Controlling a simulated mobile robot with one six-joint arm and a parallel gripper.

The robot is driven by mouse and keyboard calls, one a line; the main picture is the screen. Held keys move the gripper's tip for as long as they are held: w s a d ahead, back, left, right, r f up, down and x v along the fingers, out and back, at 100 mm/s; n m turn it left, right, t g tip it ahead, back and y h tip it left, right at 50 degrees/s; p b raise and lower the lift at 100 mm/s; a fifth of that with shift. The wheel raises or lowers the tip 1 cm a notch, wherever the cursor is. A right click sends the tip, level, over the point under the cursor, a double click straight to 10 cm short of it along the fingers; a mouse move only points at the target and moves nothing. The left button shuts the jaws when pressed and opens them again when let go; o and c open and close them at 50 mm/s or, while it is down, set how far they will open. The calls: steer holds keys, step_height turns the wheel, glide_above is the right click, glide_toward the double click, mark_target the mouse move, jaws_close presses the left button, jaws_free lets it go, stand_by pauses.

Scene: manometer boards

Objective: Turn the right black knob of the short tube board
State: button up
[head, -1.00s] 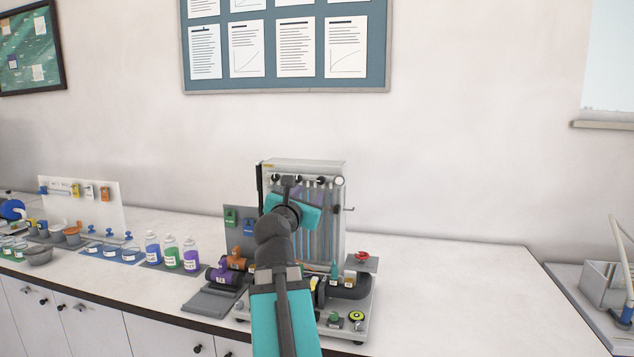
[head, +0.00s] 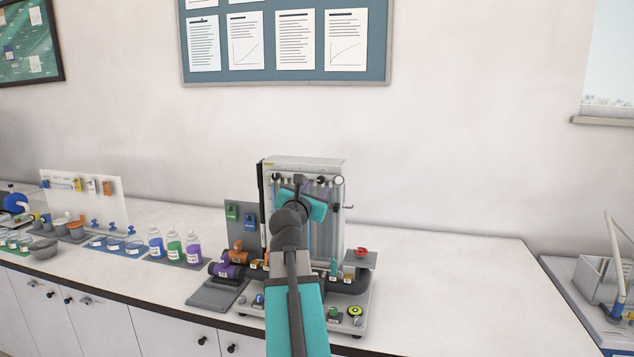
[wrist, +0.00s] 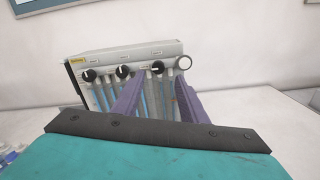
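The tube board (head: 337,215) stands upright on the counter, with blue-filled vertical tubes and a row of black knobs along its top. In the wrist view the board (wrist: 110,54) shows a left knob (wrist: 89,75), a middle knob (wrist: 123,72) and the right black knob (wrist: 157,67). A round white dial (wrist: 183,62) sits right of them. My gripper (wrist: 163,76) is open, its two purple fingers pointing at the board. The right black knob appears between the fingertips, close to the left one; contact cannot be told. My arm hides the board's middle in the head view.
Orange and purple cylinders (head: 222,270) and small fittings crowd the board's base. A red handwheel (head: 361,252) stands at its front right. Bottles (head: 174,247) stand to the left. The counter right of the board (head: 450,275) is clear.

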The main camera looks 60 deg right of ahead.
mark_target(321, 180)
steer(key=shift+p+x, duration=0.75)
steer(key=shift+x, duration=2.3)
